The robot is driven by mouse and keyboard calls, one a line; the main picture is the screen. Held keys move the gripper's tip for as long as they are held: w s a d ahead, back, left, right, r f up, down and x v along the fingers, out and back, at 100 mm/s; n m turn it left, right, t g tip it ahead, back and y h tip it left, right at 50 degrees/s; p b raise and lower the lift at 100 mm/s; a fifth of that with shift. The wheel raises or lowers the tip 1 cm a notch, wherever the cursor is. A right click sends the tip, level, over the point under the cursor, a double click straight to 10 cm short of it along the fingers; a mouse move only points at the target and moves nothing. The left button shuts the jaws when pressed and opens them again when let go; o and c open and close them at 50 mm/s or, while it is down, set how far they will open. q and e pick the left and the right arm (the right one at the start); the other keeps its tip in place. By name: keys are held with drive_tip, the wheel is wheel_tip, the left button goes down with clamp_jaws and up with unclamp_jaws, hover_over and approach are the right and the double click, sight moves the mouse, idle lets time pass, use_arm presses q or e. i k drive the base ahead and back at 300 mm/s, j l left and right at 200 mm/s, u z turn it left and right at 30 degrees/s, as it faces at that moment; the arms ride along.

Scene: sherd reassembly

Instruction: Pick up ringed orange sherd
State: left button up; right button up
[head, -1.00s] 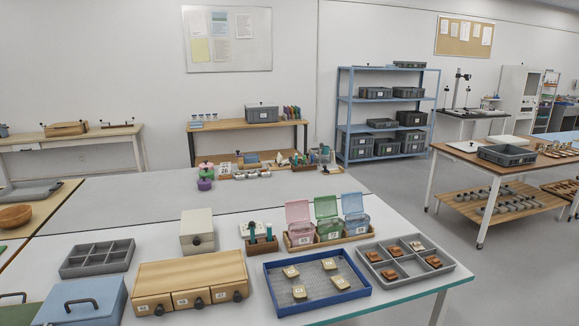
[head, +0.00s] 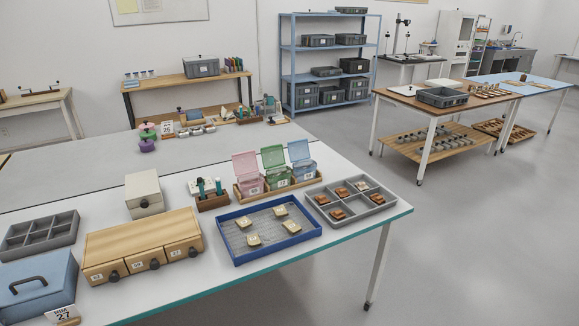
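A grey compartment tray (head: 388,209) at the right end of the white table holds several small orange-brown sherds, among them one in the front row (head: 337,213) and one at the right (head: 376,198). They are too small in the head view to tell which one bears rings. Neither of my grippers is in view.
A blue tray (head: 223,245) with several cream pieces lies left of the grey tray. A wooden drawer box (head: 142,234), a blue box (head: 40,285) and lidded coloured bins (head: 275,170) also stand on the table. The floor (head: 470,240) to the right is clear.

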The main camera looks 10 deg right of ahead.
sight(321, 199)
drive_tip(key=i+l+u, duration=0.1)
drive_tip(key=l, duration=0.2)
drive_tip(key=i+l, duration=0.2)
drive_tip(key=i+l+u, duration=0.15)
drive_tip(key=l, duration=0.3)
drive_tip(key=i+l, duration=0.1)
drive_tip(key=l, duration=0.2)
drive_tip(key=i+l+u, duration=0.15)
drive_tip(key=l, duration=0.2)
